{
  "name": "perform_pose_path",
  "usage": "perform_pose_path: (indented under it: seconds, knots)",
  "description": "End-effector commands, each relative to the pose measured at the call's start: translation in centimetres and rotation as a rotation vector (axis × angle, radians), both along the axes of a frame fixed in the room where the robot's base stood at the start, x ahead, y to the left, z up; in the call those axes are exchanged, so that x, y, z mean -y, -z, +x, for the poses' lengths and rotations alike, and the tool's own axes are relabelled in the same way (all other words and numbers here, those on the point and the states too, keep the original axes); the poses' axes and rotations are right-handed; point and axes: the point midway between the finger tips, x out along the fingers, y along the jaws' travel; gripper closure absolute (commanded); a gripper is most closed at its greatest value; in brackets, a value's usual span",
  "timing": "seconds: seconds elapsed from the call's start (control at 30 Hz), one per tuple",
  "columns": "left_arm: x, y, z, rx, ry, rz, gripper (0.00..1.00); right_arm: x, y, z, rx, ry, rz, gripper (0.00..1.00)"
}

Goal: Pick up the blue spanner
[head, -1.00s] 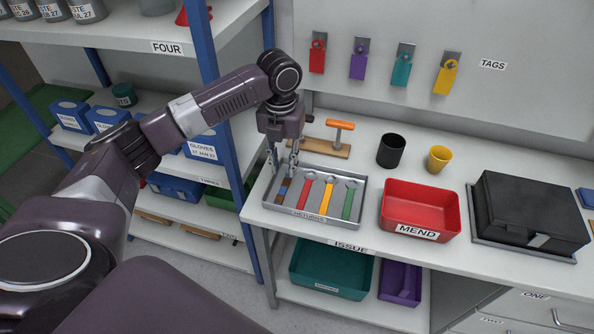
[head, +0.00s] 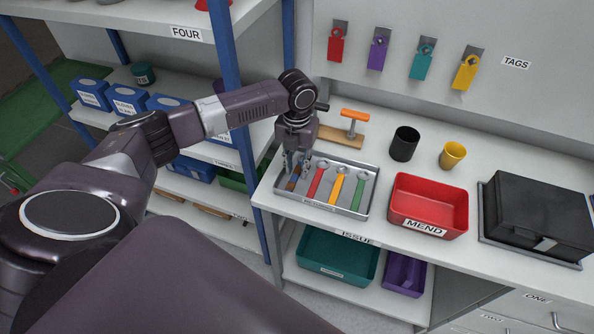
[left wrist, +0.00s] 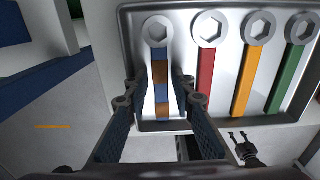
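The blue spanner (left wrist: 161,60), banded with brown, lies leftmost in the grey tray labelled RETURNS (head: 338,207), its ring end towards the back. It also shows in the head view (head: 294,181), partly hidden by the fingers. My left gripper (head: 296,172) is open over the tray's left end. In the left wrist view its fingers (left wrist: 161,95) stand on either side of the spanner's handle, with gaps visible.
Red (head: 317,183), yellow (head: 337,187) and green (head: 360,190) spanners lie right of the blue one in the tray. A wooden block with an orange-handled tool (head: 354,117) stands behind. A red MEND bin (head: 428,200) is to the right. A blue shelf post (head: 235,100) rises at left.

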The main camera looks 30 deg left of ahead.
Motion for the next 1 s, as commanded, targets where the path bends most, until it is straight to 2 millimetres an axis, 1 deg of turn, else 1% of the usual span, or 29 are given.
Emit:
perform_pose_path:
  seconds: [0.07,0.27,0.5,0.77,0.87,1.0]
  knots:
    - [0.0,0.0,0.0,0.0,0.0,0.0,0.78,0.0,0.0,0.1,0.001,0.0,0.0,0.6]
    - [0.0,0.0,0.0,0.001,0.0,-0.001,1.0,0.0,0.1,-0.5,-0.008,0.0,-0.001,0.6]
    - [0.0,-0.1,0.1,0.002,0.0,-0.001,1.0,0.1,0.1,-1.5,-0.022,0.0,-0.002,0.6]
    - [0.0,-0.4,0.1,0.003,-0.001,-0.001,1.0,0.1,0.2,-1.4,-0.022,0.0,-0.002,0.6]
    - [0.0,-1.2,0.2,0.005,-0.001,-0.001,1.0,0.1,0.4,-1.4,-0.021,0.0,-0.002,0.6]
    - [0.1,-3.1,0.2,0.007,0.001,-0.002,1.0,0.1,0.8,-1.3,-0.019,0.0,-0.001,0.6]
